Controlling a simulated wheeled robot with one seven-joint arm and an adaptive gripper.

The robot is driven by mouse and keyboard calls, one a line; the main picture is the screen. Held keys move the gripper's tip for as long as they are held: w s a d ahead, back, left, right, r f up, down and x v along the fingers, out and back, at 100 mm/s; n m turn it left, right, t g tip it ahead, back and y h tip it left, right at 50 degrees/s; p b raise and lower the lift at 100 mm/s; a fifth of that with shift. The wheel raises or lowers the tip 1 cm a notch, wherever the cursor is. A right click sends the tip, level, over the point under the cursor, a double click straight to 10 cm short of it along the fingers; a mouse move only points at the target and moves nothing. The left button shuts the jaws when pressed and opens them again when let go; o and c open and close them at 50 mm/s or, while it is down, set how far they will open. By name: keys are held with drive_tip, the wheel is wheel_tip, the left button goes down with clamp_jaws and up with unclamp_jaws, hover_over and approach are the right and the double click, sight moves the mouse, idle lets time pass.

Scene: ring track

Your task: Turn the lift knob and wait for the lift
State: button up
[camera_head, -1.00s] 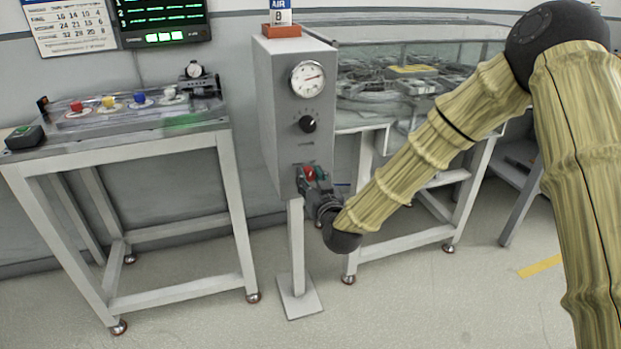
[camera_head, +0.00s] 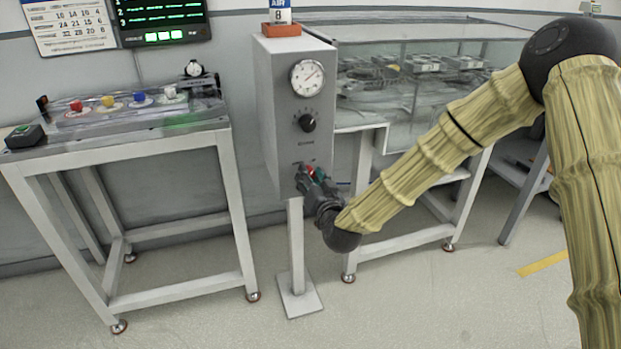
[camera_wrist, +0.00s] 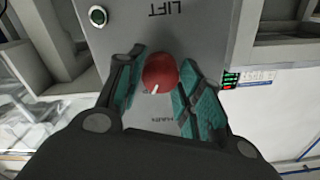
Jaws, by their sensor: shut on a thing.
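The red lift knob (camera_wrist: 160,73) sits on the grey panel below the upside-down word LIFT in the wrist view. A pale pointer mark on it points down and slightly left there. In the head view the knob (camera_head: 309,169) shows only partly at the bottom of the control box's front. My gripper (camera_head: 314,179) is at the knob, its fingers closed around it. In the wrist view one teal-padded finger of my gripper (camera_wrist: 160,78) is on each side of the knob. The grey control box (camera_head: 268,105) stands upright on a post.
A gauge (camera_head: 307,77) and a black knob (camera_head: 307,123) are on the box above my gripper. A table with coloured buttons (camera_head: 107,101) stands to the left. The glass-sided ring track (camera_head: 440,75) is behind on the right. Open floor lies in front.

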drive_tip(key=o, duration=1)
drive_tip(key=shift+o, duration=0.2)
drive_tip(key=shift+s, duration=0.1)
drive_tip(key=v, duration=1.1)
drive_tip(key=shift+s+d, duration=0.2)
drive_tip(key=shift+s, duration=0.15)
